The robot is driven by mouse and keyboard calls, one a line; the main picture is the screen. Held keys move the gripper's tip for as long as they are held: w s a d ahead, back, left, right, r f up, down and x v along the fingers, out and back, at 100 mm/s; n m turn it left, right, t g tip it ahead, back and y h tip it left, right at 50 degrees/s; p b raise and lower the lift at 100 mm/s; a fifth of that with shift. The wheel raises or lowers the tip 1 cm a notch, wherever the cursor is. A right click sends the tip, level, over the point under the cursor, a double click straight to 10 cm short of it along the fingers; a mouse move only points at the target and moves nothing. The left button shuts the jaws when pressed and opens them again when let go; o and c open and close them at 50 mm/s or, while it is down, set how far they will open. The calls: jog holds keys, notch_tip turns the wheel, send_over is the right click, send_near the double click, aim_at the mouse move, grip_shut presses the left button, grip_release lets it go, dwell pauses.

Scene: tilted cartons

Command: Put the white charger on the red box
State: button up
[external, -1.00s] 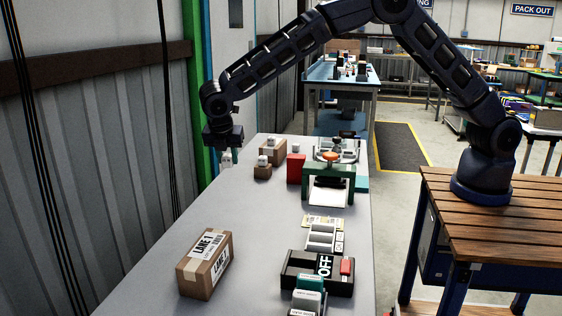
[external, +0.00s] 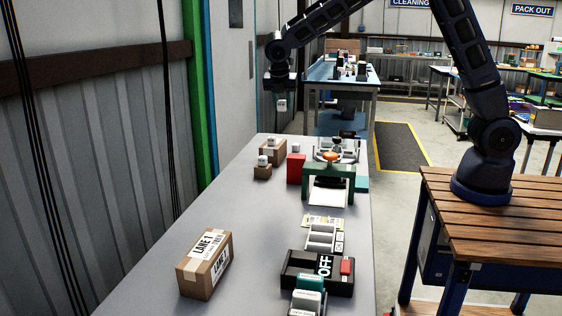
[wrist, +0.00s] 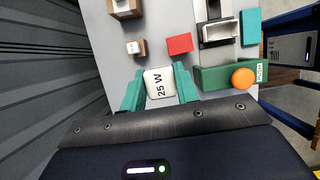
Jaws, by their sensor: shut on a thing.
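The white charger (wrist: 160,82), marked "25 W", is between the green fingers of my gripper (wrist: 159,88) in the wrist view. My gripper is shut on it. In the external view my gripper (external: 281,92) is raised well above the far part of the table, and the charger (external: 281,105) shows small and white below it. The red box (external: 296,168) stands on the table, left of the green stand. In the wrist view the red box (wrist: 179,43) lies ahead of the charger, slightly to the right, with a bare top.
Cartons with small white things on top, one large (external: 279,148) and one small (external: 262,172), stand left of the red box. A labelled carton (external: 205,264) sits at the near left.

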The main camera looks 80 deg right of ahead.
jog(key=r, duration=0.2)
send_over(297, 155)
jog(key=a, duration=0.1)
jog(key=f, duration=0.1)
notch_tip(297, 155, down, 19)
jog(key=shift+f, duration=0.15)
jog(key=shift+f, duration=0.15)
jog(key=o, duration=1)
